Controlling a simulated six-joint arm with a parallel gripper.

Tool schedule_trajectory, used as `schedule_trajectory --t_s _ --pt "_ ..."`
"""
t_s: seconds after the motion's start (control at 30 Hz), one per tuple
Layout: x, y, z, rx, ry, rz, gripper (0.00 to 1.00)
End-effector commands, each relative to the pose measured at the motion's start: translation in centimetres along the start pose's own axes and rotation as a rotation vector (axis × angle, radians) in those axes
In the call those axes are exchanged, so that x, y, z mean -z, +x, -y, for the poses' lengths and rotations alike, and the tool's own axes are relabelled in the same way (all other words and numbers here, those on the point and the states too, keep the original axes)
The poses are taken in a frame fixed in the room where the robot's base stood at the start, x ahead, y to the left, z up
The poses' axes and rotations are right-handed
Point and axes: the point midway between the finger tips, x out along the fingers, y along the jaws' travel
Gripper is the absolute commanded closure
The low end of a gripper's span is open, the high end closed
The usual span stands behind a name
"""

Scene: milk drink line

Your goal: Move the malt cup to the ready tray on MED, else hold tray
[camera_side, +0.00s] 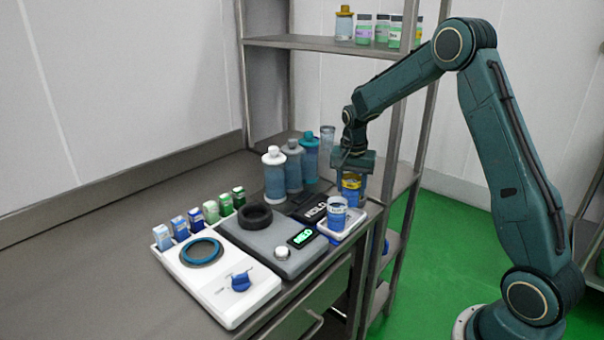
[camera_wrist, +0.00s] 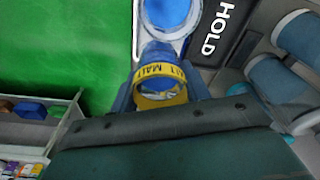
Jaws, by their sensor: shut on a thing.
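My gripper (camera_side: 352,168) points down and is shut on the malt cup (camera_side: 352,187), a blue cup with a yellow band. In the wrist view the band of the malt cup (camera_wrist: 160,84) reads MALT. The malt cup is just behind another blue cup (camera_side: 338,213), which stands in a white tray (camera_side: 345,231). Whether the malt cup's base touches anything is hidden. A dark plate marked HOLD (camera_side: 313,212) lies beside that tray; it also shows in the wrist view (camera_wrist: 218,30). A green lit display (camera_side: 302,238) appears to read MED. I see no label naming a ready tray.
Several bottles (camera_side: 274,175) stand behind the HOLD plate. A grey unit has a black ring (camera_side: 255,215) and a white knob (camera_side: 282,253). A white station (camera_side: 215,290) holds small cartons and a blue knob. A metal shelf (camera_side: 330,45) rises behind. Bare counter lies at left.

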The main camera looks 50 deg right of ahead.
Motion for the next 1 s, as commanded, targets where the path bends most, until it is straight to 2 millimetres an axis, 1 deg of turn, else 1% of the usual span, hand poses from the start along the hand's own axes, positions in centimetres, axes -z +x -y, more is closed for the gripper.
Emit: schedule_trajectory --t_s 0.13,0.23,0.5,0.6,1.0 --pt "0.0 0.1 0.0 0.001 0.000 -0.001 0.86" --pt "-0.1 0.5 0.0 0.000 0.000 0.000 0.86" --pt "-0.4 3.4 0.0 -0.001 -0.001 0.001 0.86" --pt "-0.5 4.1 0.0 0.000 -0.001 0.000 0.86" --pt "-0.5 4.4 0.0 0.000 0.000 0.000 0.86"
